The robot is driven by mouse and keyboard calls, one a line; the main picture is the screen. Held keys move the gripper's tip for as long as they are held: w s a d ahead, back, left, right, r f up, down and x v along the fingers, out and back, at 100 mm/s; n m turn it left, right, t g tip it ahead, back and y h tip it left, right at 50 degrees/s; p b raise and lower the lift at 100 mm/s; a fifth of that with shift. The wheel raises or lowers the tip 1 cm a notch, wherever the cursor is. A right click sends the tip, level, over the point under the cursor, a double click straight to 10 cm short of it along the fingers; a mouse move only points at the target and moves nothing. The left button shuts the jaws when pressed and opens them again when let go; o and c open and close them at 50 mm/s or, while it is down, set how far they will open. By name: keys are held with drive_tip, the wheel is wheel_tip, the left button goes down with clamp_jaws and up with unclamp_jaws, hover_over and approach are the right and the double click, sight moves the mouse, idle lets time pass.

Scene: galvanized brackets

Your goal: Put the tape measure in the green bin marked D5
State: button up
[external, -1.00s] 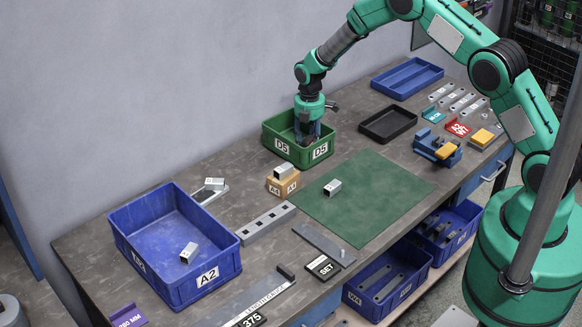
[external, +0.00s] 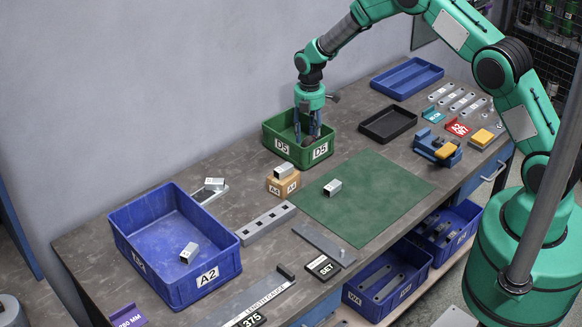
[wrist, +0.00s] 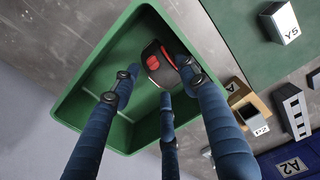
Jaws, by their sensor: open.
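The green bin marked D5 (external: 301,160) stands on the bench against the wall side. In the wrist view the bin (wrist: 96,68) is open below my gripper. The tape measure (wrist: 153,68), dark with red parts, lies inside the bin near its wall at the right of the wrist view. My gripper (external: 308,139) points down into the bin with its fingers spread. In the wrist view the fingers of my gripper (wrist: 157,88) are apart, one beside the tape measure; I cannot tell whether it touches. The tape measure is hidden in the external view.
A wooden block marked A4 (external: 283,187) with a metal bracket stands close in front of the bin. A black tray (external: 388,124) is to its right. A green mat (external: 365,195) and a blue bin marked A2 (external: 222,264) are nearer the front.

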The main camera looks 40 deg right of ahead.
wheel_tip(320, 180, up, 8)
drive_tip(key=shift+r, duration=0.1)
drive_tip(key=shift+r, duration=0.1)
idle(0.8)
wheel_tip(320, 180, up, 19)
drive_tip(key=m+t, duration=0.1)
drive_tip(key=m, duration=0.3)
hover_over(309, 137)
drive_tip(key=s, duration=0.9)
drive_tip(key=s+r+m+t, duration=0.2)
drive_tip(key=s+r+m, duration=0.2)
drive_tip(key=s+r, duration=0.8)
drive_tip(key=s+r+m+t, duration=0.1)
drive_tip(key=s+r+m, duration=0.55)
drive_tip(key=s, duration=0.85)
drive_tip(key=s+m+t, duration=0.1)
drive_tip(key=s+m, duration=0.2)
drive_tip(key=s, duration=1.4)
drive_tip(key=shift+r+t, duration=0.3)
drive_tip(key=shift+m, duration=0.25)
